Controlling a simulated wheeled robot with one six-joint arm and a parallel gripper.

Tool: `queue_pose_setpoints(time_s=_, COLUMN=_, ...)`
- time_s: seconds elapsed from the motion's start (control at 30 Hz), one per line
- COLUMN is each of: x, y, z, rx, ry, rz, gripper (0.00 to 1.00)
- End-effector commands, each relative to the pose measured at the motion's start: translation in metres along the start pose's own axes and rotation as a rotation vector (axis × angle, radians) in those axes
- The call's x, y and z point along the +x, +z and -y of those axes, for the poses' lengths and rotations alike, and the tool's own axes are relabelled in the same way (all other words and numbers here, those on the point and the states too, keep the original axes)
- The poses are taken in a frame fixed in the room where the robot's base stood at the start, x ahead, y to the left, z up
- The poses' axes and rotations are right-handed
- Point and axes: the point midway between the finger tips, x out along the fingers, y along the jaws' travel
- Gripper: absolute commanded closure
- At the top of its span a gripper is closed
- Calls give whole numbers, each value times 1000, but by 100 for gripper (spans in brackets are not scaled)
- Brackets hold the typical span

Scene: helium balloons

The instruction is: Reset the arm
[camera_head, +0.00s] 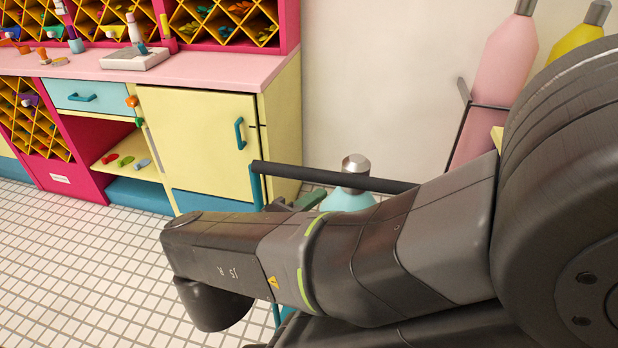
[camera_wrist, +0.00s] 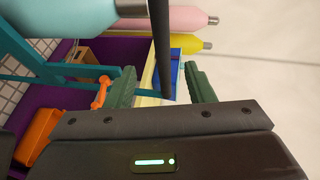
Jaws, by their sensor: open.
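My arm (camera_head: 370,255) reaches across the right and middle of the head view, bent, with a dark rounded wrist part hanging over the tiled floor. In the wrist view my gripper (camera_wrist: 160,88) has two green fingers standing apart. A dark bar crosses the view between and above them, and I cannot tell whether it is touched. I see nothing held between the fingers. In the head view the gripper is mostly hidden behind my arm; a bit of green shows near the dark bar (camera_head: 335,179).
A teal gas cylinder (camera_head: 347,200) stands behind my arm. A pink cylinder (camera_head: 505,75) and a yellow one (camera_head: 575,42) stand at the right wall. A yellow cabinet (camera_head: 195,140) under a pink counter (camera_head: 210,72) is at the left. An orange bin (camera_wrist: 38,138) shows in the wrist view.

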Motion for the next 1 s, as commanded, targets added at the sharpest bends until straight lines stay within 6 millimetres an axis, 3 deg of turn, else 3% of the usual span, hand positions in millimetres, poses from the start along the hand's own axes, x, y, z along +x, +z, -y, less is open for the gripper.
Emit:
queue_pose_setpoints(time_s=0.43, x=4, y=0, z=0, rx=1, ry=1, rz=-2, gripper=51)
queue_pose_setpoints(time_s=1.0, x=37, y=0, z=0, rx=1, ry=-2, rz=-4, gripper=51)
